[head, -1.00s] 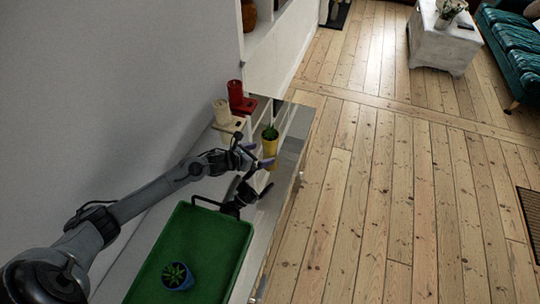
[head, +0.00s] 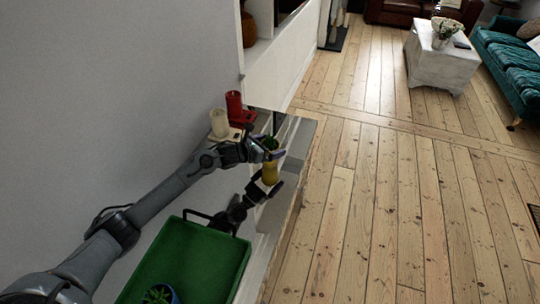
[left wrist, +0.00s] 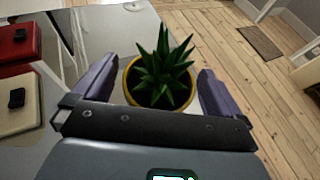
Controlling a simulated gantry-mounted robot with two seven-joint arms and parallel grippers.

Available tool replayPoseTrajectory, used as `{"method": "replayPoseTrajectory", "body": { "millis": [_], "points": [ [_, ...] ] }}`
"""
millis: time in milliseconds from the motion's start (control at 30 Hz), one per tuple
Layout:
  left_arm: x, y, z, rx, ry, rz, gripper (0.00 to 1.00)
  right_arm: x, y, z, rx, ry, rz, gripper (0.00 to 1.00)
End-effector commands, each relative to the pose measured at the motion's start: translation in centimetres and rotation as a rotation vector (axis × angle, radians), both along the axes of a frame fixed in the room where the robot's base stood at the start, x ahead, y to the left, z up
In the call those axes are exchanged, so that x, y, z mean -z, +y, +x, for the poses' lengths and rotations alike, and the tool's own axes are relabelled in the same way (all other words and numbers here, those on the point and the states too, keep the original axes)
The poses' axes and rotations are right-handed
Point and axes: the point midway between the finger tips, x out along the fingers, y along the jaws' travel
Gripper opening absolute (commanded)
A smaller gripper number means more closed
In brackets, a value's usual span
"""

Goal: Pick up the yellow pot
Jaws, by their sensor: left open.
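The yellow pot (head: 270,172) holds a spiky green plant and stands upright on the shiny cabinet top. My left gripper (head: 274,155) is at the pot in the head view, partly covering its plant. In the left wrist view my open left gripper (left wrist: 158,70) has one purple finger on each side of the plant. The yellow pot's rim (left wrist: 160,104) shows between the fingers, with gaps visible on both sides. The lower part of the pot is hidden in that view. My right gripper is not in view.
A green tray (head: 185,255) with a blue potted plant (head: 160,294) lies nearer. The cabinet's right edge drops to open floor.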

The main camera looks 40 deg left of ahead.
Motion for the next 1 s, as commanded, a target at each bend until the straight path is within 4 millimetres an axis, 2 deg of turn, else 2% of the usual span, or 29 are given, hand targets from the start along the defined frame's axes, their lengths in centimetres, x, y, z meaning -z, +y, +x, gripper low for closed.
{"method": "replayPoseTrajectory", "body": {
  "millis": [233,667,1000],
  "points": [
    [-0.03,0.0,0.04,0.0,0.0,0.0,1.0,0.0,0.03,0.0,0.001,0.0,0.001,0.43],
    [0.0,0.02,0.03,0.0,0.0,0.0,0.34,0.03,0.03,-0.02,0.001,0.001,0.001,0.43],
    [-0.44,0.05,0.09,-0.001,-0.004,0.001,0.32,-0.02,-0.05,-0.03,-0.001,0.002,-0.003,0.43]
  ]
}}
